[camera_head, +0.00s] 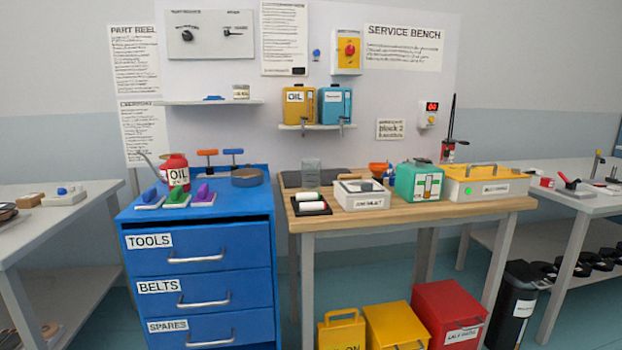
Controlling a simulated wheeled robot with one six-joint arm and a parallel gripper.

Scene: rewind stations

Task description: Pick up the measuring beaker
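A small grey, upright, see-through-looking vessel (311,172) stands at the back left of the wooden bench top (455,205). It may be the measuring beaker, but it is too small to make out any scale marks. A black tray (311,208) with a white roll is in front of it and covers its foot. No other thing in view looks clearly like a beaker. My gripper is not in view, so I cannot see whether it is open or shut.
Yellow and red bins (448,308) stand below. A shelf above holds two jugs (299,105).

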